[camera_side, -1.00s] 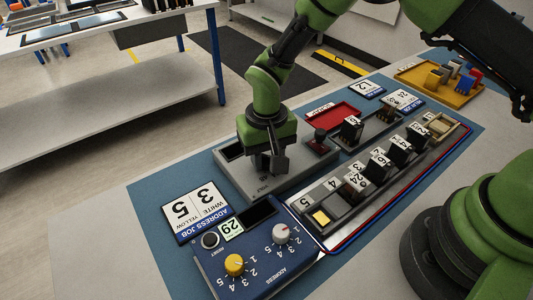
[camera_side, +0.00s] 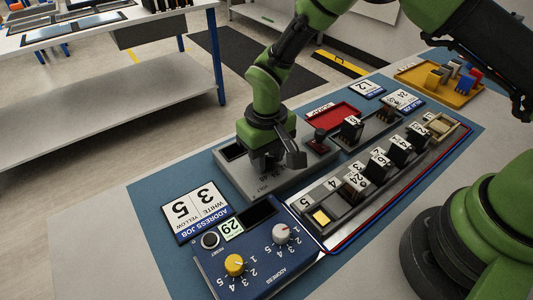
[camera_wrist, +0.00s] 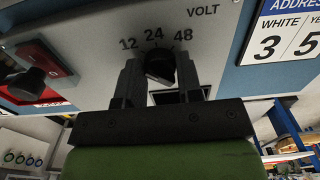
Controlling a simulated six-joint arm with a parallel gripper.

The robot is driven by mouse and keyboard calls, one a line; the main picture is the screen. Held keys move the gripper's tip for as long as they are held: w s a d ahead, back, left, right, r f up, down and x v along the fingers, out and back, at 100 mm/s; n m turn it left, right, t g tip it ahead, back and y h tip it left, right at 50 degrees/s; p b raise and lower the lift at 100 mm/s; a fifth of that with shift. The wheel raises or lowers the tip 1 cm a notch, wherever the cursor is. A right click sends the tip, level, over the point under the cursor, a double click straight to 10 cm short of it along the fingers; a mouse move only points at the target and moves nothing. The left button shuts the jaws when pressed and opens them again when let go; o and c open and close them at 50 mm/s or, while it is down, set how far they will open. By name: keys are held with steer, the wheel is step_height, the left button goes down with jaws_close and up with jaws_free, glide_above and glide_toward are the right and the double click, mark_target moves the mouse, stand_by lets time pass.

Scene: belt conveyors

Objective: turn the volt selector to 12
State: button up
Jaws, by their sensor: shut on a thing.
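The volt selector is a black knob (camera_wrist: 160,66) on a grey panel (camera_wrist: 95,38), under the printed marks 12, 24 and 48 and the word VOLT. The knob's top lies just below the 24; its exact pointing is hard to tell. My gripper (camera_wrist: 160,77) is shut on the knob, one finger on either side of it. In the side view my gripper (camera_side: 268,160) is low over the grey box (camera_side: 235,182) and hides the knob.
A blue address box (camera_side: 262,262) with a yellow dial and a grey dial is in front. A conveyor row with numbered black blocks (camera_side: 378,163) runs to the right. A red tray (camera_side: 334,116) lies behind.

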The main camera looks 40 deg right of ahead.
steer(key=o, duration=0.9)
step_height(320, 180, up, 9)
steer(key=shift+r, duration=0.5)
step_height(320, 180, up, 8)
steer(key=m+t, duration=0.1)
glide_above(267, 156)
steer(key=s+d, duration=0.2)
steer(key=d, duration=0.1)
steer(key=s+d+r+m+t+y, duration=0.1)
steer(key=s+d+r+t+y, duration=0.1)
steer(key=s+d+r, duration=0.35)
steer(key=s+r+t, duration=0.1)
steer(key=s, duration=0.3)
steer(key=s+d+r+m+t, duration=0.1)
steer(key=s, duration=0.3)
steer(key=s+d+r+m+t, duration=0.1)
steer(key=s+r+t, duration=0.1)
steer(key=s, duration=0.2)
steer(key=shift+d+r, duration=0.1)
